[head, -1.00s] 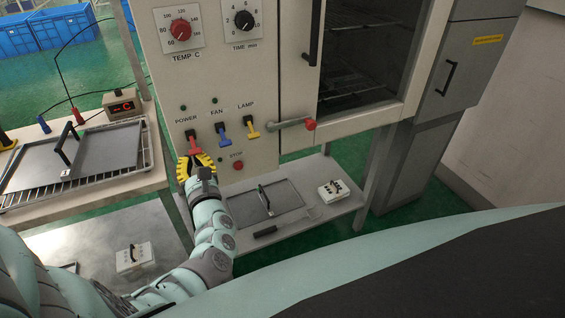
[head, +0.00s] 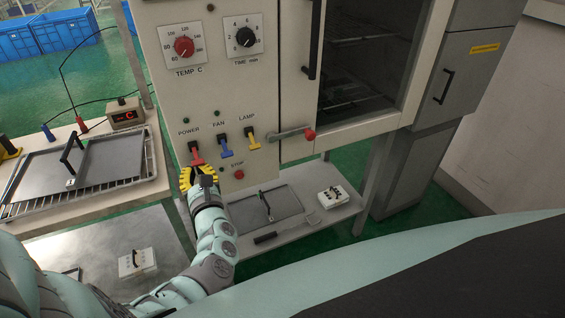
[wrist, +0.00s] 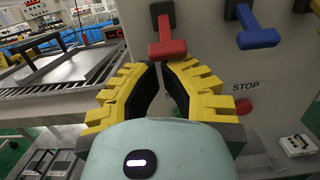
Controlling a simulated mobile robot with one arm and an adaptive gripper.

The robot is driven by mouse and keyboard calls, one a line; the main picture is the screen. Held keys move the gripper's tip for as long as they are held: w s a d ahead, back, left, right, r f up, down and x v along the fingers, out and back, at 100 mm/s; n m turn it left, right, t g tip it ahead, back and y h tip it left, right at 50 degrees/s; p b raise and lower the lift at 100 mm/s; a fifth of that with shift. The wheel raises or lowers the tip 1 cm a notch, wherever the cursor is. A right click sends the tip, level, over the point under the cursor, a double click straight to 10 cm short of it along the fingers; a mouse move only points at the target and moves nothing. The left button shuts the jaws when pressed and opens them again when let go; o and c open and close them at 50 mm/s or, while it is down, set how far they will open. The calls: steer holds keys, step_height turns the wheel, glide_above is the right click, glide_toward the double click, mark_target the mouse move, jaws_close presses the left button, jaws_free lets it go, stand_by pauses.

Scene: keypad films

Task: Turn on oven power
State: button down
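The oven's front panel (head: 265,95) fills the upper middle of the head view. Its red POWER switch (head: 196,154) sits under the POWER label and hangs downward; it also shows in the wrist view (wrist: 167,47). My gripper (head: 197,172) is right below this switch. In the wrist view my gripper (wrist: 160,68) has yellow ridged fingers with dark inner pads. The fingers are apart at the middle and lean toward each other at the tips, with a narrow gap and nothing between them. The red handle is just beyond the tips; I cannot tell whether they touch.
A blue FAN switch (head: 223,147) and a yellow LAMP switch (head: 251,139) are to the right. A red STOP button (head: 239,174) is below them. A red-tipped door handle (head: 308,134) sticks out further right. A table with trays (head: 110,160) stands at left.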

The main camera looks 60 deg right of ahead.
mark_target(194, 164)
steer(key=shift+a+r+y+p, duration=0.1)
steer(key=shift+r+y+p, duration=0.2)
steer(key=shift+p, duration=0.55)
steer(key=r+g+p, duration=0.1)
steer(key=p, duration=0.2)
steer(key=r+g+y+p, duration=0.1)
steer(key=p, duration=0.3)
steer(key=s+g+p, duration=0.1)
steer(key=p, duration=0.3)
steer(key=shift+a+r+y, duration=0.3)
steer(key=shift+r+y, duration=0.1)
steer(key=g+p, duration=0.1)
steer(key=p, duration=0.1)
steer(key=g+y+p, duration=0.1)
steer(key=p, duration=0.2)
steer(key=shift+s+a+r, duration=0.1)
steer(key=shift+s+r, duration=0.1)
steer(key=shift+r, duration=0.15)
steer(key=g+y+p, duration=0.1)
steer(key=p, duration=0.2)
steer(key=shift+s+g, duration=0.1)
steer(key=shift+g, duration=0.2)
steer(key=shift+p, duration=0.35)
steer(key=shift+s+r+g+y+p, duration=0.15)
steer(key=shift+r+g+y+p, duration=0.25)
steer(key=shift+g+p, duration=0.5)
steer(key=shift+p, duration=0.4)
steer(key=shift+f, duration=0.1)
